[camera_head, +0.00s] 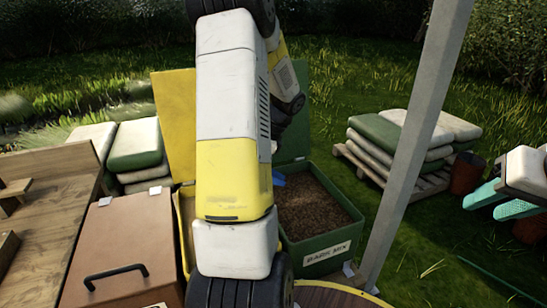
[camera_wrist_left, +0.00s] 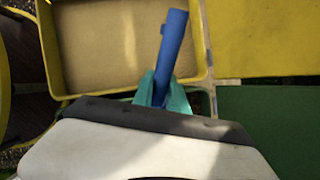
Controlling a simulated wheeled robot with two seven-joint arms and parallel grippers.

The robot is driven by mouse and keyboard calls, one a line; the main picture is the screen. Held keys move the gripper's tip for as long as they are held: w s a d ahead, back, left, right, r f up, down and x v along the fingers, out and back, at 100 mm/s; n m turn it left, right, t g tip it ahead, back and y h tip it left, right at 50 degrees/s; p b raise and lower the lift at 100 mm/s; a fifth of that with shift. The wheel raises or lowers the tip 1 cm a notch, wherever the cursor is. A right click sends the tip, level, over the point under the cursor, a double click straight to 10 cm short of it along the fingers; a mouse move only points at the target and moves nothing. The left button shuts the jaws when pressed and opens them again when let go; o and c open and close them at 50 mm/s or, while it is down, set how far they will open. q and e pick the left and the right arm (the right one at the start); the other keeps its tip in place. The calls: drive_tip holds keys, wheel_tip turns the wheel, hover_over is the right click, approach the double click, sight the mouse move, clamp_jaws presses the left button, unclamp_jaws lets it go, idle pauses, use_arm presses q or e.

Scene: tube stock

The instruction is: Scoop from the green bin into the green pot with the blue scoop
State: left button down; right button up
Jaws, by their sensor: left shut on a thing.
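The green bin (camera_head: 335,243), labelled "BARK MIX", stands in the middle of the head view, filled with brown bark. My left gripper (camera_wrist_left: 163,90) is shut on the blue scoop (camera_wrist_left: 173,45), with its handle sticking up between the teal fingers in the left wrist view. In the head view my left arm hides this gripper. A small blue part (camera_head: 279,180) shows at the bin's back left corner; I cannot tell how deep it sits. My right gripper (camera_head: 500,203) is open and empty at the right edge. I cannot make out the green pot.
A yellow bin (camera_wrist_left: 48,50) of pale material stands beside the green one, mostly behind my arm in the head view. A grey post (camera_head: 415,130) rises right of the green bin. A brown lidded box (camera_head: 125,245), wooden bench (camera_head: 45,220) and stacked sacks (camera_head: 385,130) stand around.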

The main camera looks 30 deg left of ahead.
use_arm(q)
drive_tip(key=shift+w+d+f+y, duration=0.5)
drive_tip(key=shift+w+d+f, duration=2.3)
drive_tip(key=shift+d+f, duration=2.5)
drive_tip(key=shift+s+a+r+t+h, duration=0.35)
drive_tip(key=shift+r+h, duration=0.4)
drive_tip(key=shift+r, duration=1)
drive_tip(key=shift+s+a+r+t+h, duration=0.1)
drive_tip(key=shift+a+r+t+h, duration=0.4)
drive_tip(key=shift+r, duration=1.25)
drive_tip(key=shift+s+a+r+t+h, duration=0.2)
drive_tip(key=shift+a+r+h, duration=0.25)
drive_tip(key=shift+r+h, duration=0.95)
drive_tip(key=shift+r+y, duration=0.35)
drive_tip(key=shift+r, duration=0.05)
drive_tip(key=shift+d, duration=0.1)
